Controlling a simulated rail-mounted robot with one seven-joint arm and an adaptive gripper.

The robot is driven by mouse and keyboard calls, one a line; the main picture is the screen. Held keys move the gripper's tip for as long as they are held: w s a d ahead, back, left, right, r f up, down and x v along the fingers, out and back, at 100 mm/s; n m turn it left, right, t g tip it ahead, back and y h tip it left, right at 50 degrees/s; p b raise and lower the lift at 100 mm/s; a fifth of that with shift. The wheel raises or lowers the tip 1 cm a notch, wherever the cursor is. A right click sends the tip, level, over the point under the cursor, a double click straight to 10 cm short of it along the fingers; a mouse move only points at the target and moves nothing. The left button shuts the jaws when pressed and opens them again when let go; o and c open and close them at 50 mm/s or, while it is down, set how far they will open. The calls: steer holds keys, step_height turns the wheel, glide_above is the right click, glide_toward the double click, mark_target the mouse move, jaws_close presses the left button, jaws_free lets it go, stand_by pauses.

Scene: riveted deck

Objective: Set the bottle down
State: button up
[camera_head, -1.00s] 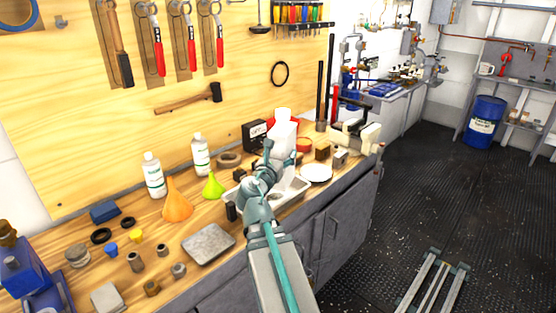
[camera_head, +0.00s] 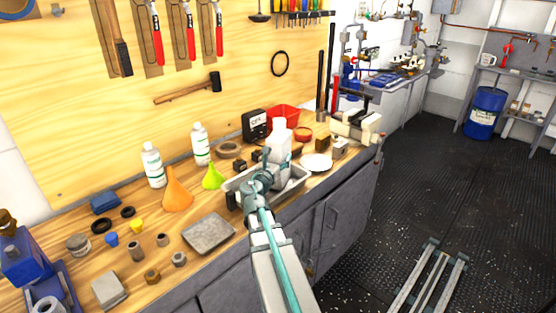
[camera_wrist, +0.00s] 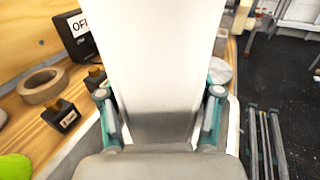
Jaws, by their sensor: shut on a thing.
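A white bottle (camera_head: 279,147) stands upright in my gripper (camera_head: 266,168), over the grey metal tray (camera_head: 296,187) on the wooden workbench. In the wrist view the bottle (camera_wrist: 153,65) fills the middle. The two teal fingers of my gripper (camera_wrist: 158,112) close on its left and right sides. The bottle's base is hidden behind my gripper, and I cannot tell whether it touches the tray.
Two more white bottles (camera_head: 153,165) stand left, with an orange funnel (camera_head: 177,192) and a green funnel (camera_head: 213,177). A white plate (camera_head: 316,162) and a vise (camera_head: 357,124) are right of the tray. A flat metal plate (camera_head: 208,232) lies front left.

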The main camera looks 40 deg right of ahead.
steer(key=shift+f, duration=0.1)
steer(key=shift+f, duration=0.15)
steer(key=o, duration=1.8)
steer(key=shift+c, duration=0.2)
steer(key=shift+s+a, duration=0.1)
steer(key=shift+a, duration=0.1)
steer(key=b+v, duration=0.7)
steer(key=v, duration=0.2)
steer(key=shift+a+b, duration=0.2)
steer(key=shift+b, duration=0.1)
